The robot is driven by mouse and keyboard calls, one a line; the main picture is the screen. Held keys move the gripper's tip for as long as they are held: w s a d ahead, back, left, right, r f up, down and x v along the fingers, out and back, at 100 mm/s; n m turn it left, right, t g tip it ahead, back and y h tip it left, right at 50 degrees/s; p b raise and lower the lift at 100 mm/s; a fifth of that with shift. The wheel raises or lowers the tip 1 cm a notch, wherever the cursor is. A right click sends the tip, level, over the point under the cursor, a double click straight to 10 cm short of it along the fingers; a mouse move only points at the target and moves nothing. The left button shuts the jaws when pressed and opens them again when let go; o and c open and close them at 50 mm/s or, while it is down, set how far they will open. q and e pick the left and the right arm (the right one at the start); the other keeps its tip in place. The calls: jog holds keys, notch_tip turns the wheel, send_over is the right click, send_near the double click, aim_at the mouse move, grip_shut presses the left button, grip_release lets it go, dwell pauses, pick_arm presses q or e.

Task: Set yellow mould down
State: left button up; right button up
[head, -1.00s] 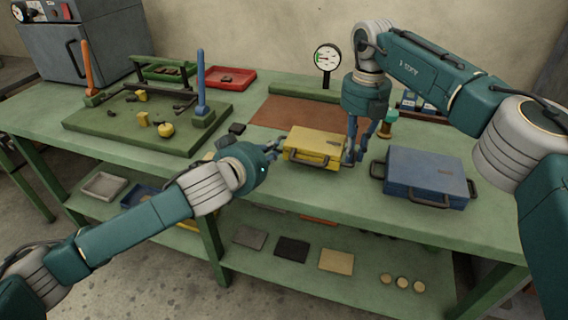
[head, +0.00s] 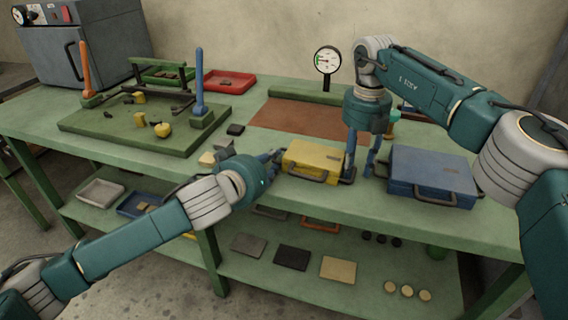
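The yellow mould (head: 314,157), a case-like block with a front handle, sits level on the green bench (head: 255,189) near its front edge, left of the blue mould (head: 432,174). My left gripper (head: 277,157) is at the yellow mould's left end. Its fingers are small and partly overlapped in view, so whether they grip is unclear. My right gripper (head: 361,172) points down at the mould's right end. Its two fingers are spread apart, one close beside the mould and one toward the blue mould. The mould's side handles are mostly hidden by the fingers.
A dial gauge (head: 327,62) stands behind a brown mat (head: 297,117). A green board (head: 135,131) with blue and orange posts is at the left. A red tray (head: 230,81) lies behind it. The blue mould leaves little room right of my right gripper.

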pick_arm(q)
jog(key=shift+a+f, duration=0.2)
jog(key=shift+f, duration=0.4)
pick_arm(e)
jog(key=shift+f, duration=0.1)
pick_arm(q)
jog(key=shift+s, duration=0.3)
pick_arm(e)
jog(key=shift+w, duration=0.1)
pick_arm(q)
jog(key=v, duration=0.3)
jog(key=r+v, duration=0.1)
jog(key=v, duration=0.3)
jog(key=shift+s+d, duration=0.1)
pick_arm(e)
jog(key=shift+a, duration=0.3)
pick_arm(q)
jog(key=shift+r, duration=0.1)
pick_arm(e)
notch_tip(320, 180, up, 12)
pick_arm(q)
jog(key=shift+s, duration=0.1)
